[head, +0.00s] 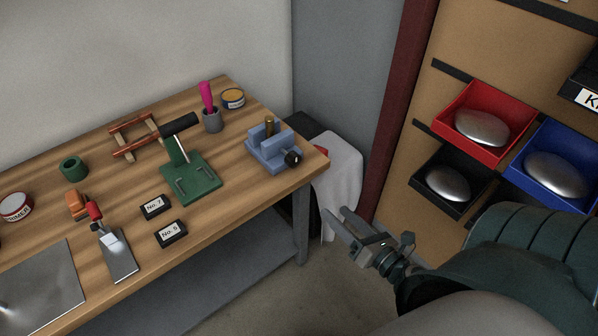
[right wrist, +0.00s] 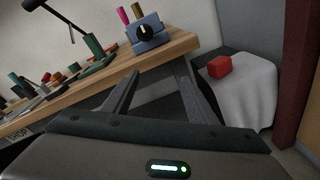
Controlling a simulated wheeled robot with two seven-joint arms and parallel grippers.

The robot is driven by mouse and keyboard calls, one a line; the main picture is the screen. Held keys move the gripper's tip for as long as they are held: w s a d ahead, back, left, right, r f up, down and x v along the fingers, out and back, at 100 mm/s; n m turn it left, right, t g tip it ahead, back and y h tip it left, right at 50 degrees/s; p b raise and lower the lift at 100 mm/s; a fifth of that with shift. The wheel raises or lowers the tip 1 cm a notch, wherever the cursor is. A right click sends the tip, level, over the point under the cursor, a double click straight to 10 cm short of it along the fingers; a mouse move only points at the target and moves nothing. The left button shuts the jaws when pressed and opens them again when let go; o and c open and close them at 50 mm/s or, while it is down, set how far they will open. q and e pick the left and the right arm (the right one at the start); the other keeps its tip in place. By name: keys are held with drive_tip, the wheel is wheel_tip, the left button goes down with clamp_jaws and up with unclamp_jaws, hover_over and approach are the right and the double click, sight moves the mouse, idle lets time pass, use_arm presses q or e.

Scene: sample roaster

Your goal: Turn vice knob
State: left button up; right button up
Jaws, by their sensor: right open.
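A blue vice (head: 272,149) stands at the right end of the wooden workbench, with a brass-coloured upright piece between its jaws. Its black knob (head: 293,158) is on the side facing right. In the right wrist view the vice (right wrist: 150,40) and its black knob with a white mark (right wrist: 146,33) show near the bench edge, facing me. My right gripper (head: 337,222) is open and empty, off the bench, below and to the right of the vice, apart from it. Its open fingers also show in the right wrist view (right wrist: 158,95). My left gripper is not in view.
The workbench (head: 260,190) holds a green press (head: 190,178), a grey cup (head: 212,122) with a pink-handled tool, and a tin (head: 233,98). A white cloth (head: 343,170) hangs behind the bench corner. Red (head: 490,95) and blue bins hang on the right wall.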

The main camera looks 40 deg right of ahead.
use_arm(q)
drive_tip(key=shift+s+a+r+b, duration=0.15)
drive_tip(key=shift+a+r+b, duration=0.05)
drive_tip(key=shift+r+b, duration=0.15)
use_arm(e)
wheel_tip(320, 180, up, 6)
drive_tip(key=n+t, duration=0.1)
drive_tip(key=n, duration=0.4)
drive_tip(key=shift+s+y, duration=0.3)
drive_tip(key=shift+s, duration=0.05)
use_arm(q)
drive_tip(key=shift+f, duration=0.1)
use_arm(e)
drive_tip(key=shift+w, duration=0.1)
drive_tip(key=p, duration=0.3)
approach(296, 162)
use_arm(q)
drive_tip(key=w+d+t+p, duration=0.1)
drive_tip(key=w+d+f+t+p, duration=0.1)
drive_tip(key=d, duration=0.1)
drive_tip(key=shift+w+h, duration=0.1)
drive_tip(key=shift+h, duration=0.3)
use_arm(e)
drive_tip(key=w, duration=0.9)
drive_tip(key=shift+a, duration=0.25)
drive_tip(key=shift+s, duration=0.1)
drive_tip(key=shift+c, duration=0.4)
drive_tip(key=c, duration=1)
